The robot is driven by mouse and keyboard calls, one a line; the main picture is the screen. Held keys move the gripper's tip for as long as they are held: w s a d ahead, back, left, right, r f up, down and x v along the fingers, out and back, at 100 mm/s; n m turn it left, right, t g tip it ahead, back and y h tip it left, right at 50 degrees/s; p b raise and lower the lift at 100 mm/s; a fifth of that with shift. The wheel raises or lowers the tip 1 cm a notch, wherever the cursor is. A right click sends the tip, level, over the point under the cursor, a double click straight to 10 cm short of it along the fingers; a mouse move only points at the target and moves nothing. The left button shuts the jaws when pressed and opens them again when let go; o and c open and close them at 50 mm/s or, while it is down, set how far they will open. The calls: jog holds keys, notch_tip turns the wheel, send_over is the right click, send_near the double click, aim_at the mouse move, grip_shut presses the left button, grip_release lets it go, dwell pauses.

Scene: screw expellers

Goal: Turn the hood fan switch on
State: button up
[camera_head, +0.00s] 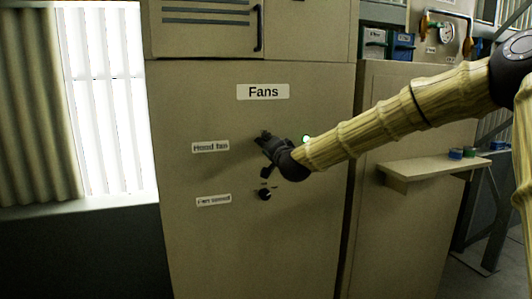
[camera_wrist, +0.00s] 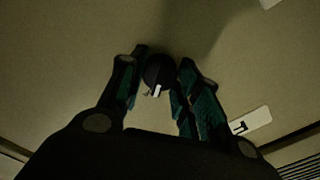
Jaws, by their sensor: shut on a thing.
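The beige cabinet door (camera_head: 300,230) bears a "Fans" label (camera_head: 262,92) and, lower left, a "Hood fan" label (camera_head: 210,147). In the wrist view the hood fan switch (camera_wrist: 155,70) is a round black knob with a white pointer mark. The fingers of my gripper (camera_wrist: 160,68) stand on either side of it and are shut on it. The pointer mark faces the lower part of the wrist view.
A second black knob (camera_head: 264,194) sits below my gripper, beside the "Fan speed" label (camera_head: 213,200). A green light (camera_head: 306,139) shows just above my wrist. A shelf (camera_head: 430,167) juts out at right. The door's lower part is clear.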

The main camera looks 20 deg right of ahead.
jog(key=shift+m+b, duration=0.3)
jog(key=shift+m, duration=0.1)
jog(key=o, duration=1.1)
jog(key=shift+c, duration=0.2)
jog(key=s, duration=1.2)
jog(key=shift+d, duration=0.25)
jog(key=shift+f, duration=0.1)
